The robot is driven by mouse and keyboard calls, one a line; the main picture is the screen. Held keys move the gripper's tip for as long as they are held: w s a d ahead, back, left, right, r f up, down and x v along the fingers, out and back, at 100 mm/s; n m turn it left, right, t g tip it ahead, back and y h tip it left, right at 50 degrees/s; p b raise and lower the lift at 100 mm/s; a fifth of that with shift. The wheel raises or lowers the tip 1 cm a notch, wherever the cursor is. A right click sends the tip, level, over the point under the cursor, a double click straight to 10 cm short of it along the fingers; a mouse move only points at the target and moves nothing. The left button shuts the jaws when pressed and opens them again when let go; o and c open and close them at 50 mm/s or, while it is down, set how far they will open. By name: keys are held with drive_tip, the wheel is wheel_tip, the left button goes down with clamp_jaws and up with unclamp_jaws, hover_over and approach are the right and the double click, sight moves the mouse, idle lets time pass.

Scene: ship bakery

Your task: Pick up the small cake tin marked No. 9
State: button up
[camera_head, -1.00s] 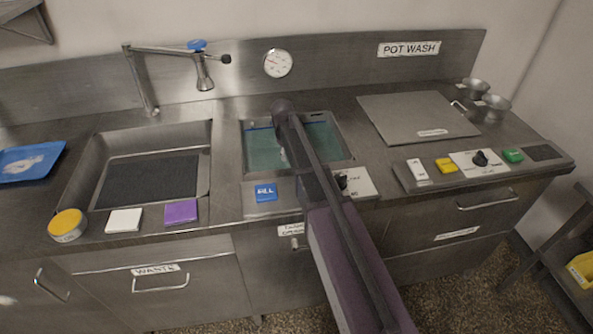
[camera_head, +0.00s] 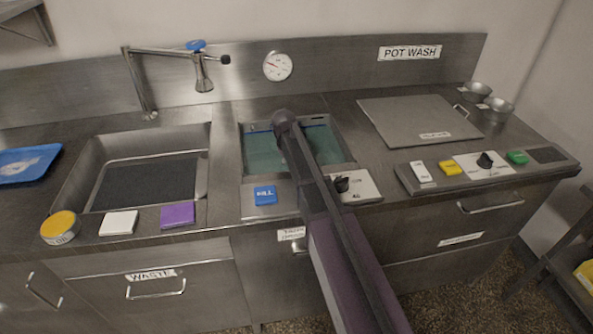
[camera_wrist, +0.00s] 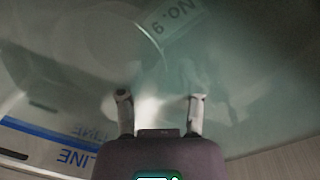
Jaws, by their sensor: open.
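The tin marked No. 9 shows dimly in the wrist view as a pale round outline (camera_wrist: 118,32) under cloudy green water. Its "No. 9" label (camera_wrist: 176,14) is at the top of that view, upside down. My gripper (camera_wrist: 161,100) is open, with its two fingers apart and nothing visible between them. The tin and label lie beyond the fingertips, apart from them in the picture. In the head view, my arm reaches over the water-filled basin (camera_head: 262,150) and hides my gripper and the tin.
The basin has a blue line marking (camera_wrist: 40,138) along its wall. A blue FILL button (camera_head: 265,195) and black knob (camera_head: 341,183) sit at its front edge. An empty-looking sink (camera_head: 150,184) is left. A flat lid (camera_head: 420,120) and two small metal tins (camera_head: 497,110) are right.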

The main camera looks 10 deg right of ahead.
drive_tip(key=shift+w+d+f+b, duration=0.1)
drive_tip(key=shift+d+f+b, duration=0.05)
drive_tip(key=shift+f+b, duration=1.15)
drive_tip(key=shift+w+d+f+b, duration=0.1)
drive_tip(key=shift+f+b, duration=1.05)
drive_tip(key=shift+f, duration=0.15)
clamp_jaws()
